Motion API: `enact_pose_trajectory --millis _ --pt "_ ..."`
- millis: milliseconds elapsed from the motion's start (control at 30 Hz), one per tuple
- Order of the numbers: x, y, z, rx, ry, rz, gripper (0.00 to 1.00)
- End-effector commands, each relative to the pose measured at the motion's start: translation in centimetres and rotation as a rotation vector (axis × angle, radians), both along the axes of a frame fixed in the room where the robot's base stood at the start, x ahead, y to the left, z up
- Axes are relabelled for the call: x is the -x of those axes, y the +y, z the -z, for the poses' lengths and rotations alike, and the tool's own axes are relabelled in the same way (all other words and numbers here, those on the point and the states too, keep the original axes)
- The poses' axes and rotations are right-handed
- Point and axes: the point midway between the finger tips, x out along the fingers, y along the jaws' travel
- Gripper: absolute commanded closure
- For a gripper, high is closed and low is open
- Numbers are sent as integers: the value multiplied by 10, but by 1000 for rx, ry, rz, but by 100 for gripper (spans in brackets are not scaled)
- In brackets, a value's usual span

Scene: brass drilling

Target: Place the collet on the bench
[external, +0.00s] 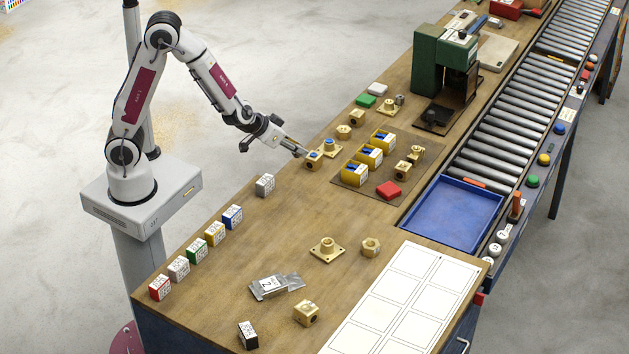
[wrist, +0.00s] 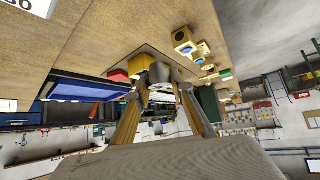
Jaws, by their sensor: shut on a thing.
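My gripper (external: 300,152) reaches over the left edge of the bench (external: 225,285), tilted downward. In the wrist view, my gripper (wrist: 161,100) is shut on a small silver-grey round part, which looks like the collet (wrist: 160,76), held between the fingertips. The collet is too small and covered to make out in the external view.
A blue tray (external: 455,212) lies to the right. The bench's left-middle is largely clear.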

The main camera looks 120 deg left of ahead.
Motion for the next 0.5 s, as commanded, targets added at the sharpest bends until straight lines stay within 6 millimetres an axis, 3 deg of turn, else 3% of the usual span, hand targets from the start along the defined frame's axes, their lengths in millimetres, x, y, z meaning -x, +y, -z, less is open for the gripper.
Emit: enact_pose_trajectory --millis 500 --pt "37 23 14 0 1 -67 100"
